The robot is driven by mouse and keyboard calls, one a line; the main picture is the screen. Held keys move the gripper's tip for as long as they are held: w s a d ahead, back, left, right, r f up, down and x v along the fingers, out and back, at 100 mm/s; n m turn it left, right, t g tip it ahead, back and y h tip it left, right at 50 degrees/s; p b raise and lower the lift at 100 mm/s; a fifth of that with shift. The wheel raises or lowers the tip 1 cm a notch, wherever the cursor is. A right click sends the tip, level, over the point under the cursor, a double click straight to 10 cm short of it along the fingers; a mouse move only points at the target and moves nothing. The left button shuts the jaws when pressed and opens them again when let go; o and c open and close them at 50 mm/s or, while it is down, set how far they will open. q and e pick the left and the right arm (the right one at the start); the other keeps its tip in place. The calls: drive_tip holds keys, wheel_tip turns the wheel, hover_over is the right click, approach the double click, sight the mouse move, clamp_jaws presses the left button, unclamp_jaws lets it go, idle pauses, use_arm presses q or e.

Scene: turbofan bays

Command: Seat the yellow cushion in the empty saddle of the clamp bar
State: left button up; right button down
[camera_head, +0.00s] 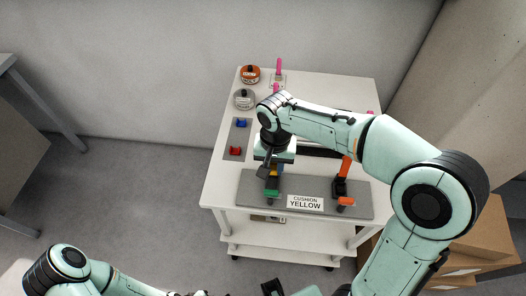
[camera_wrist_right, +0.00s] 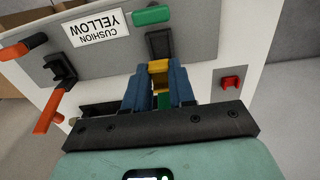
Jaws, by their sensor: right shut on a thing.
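My right gripper (camera_head: 267,172) points down over the left part of the grey clamp bar (camera_head: 325,203). In the right wrist view its blue fingers (camera_wrist_right: 158,86) are shut on the yellow cushion (camera_wrist_right: 159,67). A black holder (camera_wrist_right: 159,42) shows just beyond the cushion; I cannot tell whether they touch. A green piece (camera_wrist_right: 163,100) lies between the fingers below the cushion. A green handle (camera_wrist_right: 152,15) is at the bar's edge, and it also shows in the head view (camera_head: 271,194). The gripper hides much of this spot in the head view. My left arm is at the bottom left; its jaws are unclear.
An orange clamp (camera_head: 345,168) stands on the right of the bar beside the "CUSHION YELLOW" label (camera_head: 305,202). A blue block (camera_head: 241,123) and a red block (camera_head: 235,150) sit on a grey strip. Two round containers (camera_head: 249,75) stand at the back left. Cardboard boxes (camera_head: 485,235) are at right.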

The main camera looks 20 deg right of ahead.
drive_tip(key=b, duration=0.3)
hover_over(273, 185)
drive_tip(key=shift+f, duration=2.3)
use_arm(q)
drive_tip(key=shift+s+f+b, duration=0.2)
drive_tip(key=shift+s+f, duration=0.15)
drive_tip(key=shift+f, duration=0.5)
drive_tip(key=shift+s+f+b, duration=0.2)
drive_tip(key=shift+s+f, duration=0.15)
drive_tip(key=shift+f, duration=0.45)
drive_tip(key=shift+s+f+b, duration=0.2)
drive_tip(key=shift+s+f, duration=0.15)
drive_tip(key=shift+f, duration=0.5)
use_arm(e)
drive_tip(key=shift+w+f, duration=0.15)
drive_tip(key=shift+f, duration=0.65)
use_arm(q)
drive_tip(key=shift+f, duration=0.15)
use_arm(e)
drive_tip(key=shift+f, duration=0.45)
drive_tip(key=c, duration=0.9)
unclamp_jaws()
drive_tip(key=shift+a, duration=0.1)
drive_tip(key=shift+o, duration=0.2)
drive_tip(key=shift+f, duration=0.1)
drive_tip(key=shift+o, duration=1.4)
